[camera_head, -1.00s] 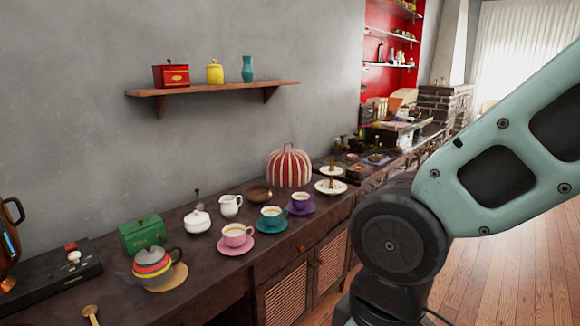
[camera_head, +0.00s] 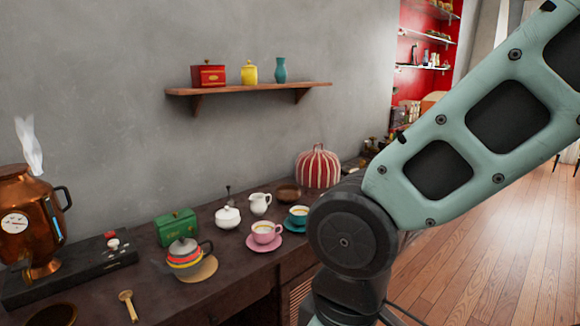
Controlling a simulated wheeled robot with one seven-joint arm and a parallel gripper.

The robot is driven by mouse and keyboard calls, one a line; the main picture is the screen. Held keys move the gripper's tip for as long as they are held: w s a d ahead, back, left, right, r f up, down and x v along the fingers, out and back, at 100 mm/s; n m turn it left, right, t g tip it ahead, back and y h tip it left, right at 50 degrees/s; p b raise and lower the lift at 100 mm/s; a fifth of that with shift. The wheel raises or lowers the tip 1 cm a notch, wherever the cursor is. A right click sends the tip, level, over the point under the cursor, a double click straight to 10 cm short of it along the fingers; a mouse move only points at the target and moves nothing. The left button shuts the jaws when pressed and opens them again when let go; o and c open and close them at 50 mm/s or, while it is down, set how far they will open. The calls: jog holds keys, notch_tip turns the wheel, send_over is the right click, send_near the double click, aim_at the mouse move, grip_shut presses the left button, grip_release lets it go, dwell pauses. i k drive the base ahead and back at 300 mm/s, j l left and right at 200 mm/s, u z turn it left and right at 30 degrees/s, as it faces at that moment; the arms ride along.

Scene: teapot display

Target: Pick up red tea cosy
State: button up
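The red tea cosy (camera_head: 318,168) is a dome with red and white stripes. It stands at the back of the dark wooden sideboard (camera_head: 215,296), against the grey wall, and its lower right is partly covered by my arm. My arm crosses the right side of the view in front of the sideboard. My gripper is out of view, so its state and its distance from the cosy do not show.
Left of the cosy are a brown bowl (camera_head: 288,193), a white jug (camera_head: 260,204), a white sugar bowl (camera_head: 228,217), a pink cup (camera_head: 264,233), a teal cup (camera_head: 298,214), a striped teapot (camera_head: 184,254), a green tin (camera_head: 176,228) and a copper urn (camera_head: 28,215). A shelf (camera_head: 250,89) hangs above.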

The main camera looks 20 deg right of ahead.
aim_at(314, 168)
jog(key=i+l+u, duration=0.3)
jog(key=l, duration=0.3)
jog(key=i+l+u, duration=0.1)
jog(key=i+l, duration=0.15)
jog(key=i+l+u, duration=0.15)
jog(key=l, duration=0.25)
jog(key=i+l, duration=0.2)
jog(key=l, duration=0.2)
jog(key=i+l, duration=0.15)
jog(key=l, duration=0.25)
jog(key=i+l, duration=0.2)
jog(key=l, duration=0.25)
jog(key=i+l+u, duration=0.1)
jog(key=l, duration=0.3)
jog(key=i+l, duration=0.25)
jog(key=l, duration=0.15)
jog(key=i+l, duration=0.15)
jog(key=l, duration=0.25)
jog(key=i+l, duration=0.15)
jog(key=l, duration=0.3)
jog(key=i+l+u, duration=0.1)
jog(key=l, duration=0.3)
jog(key=i, duration=0.05)
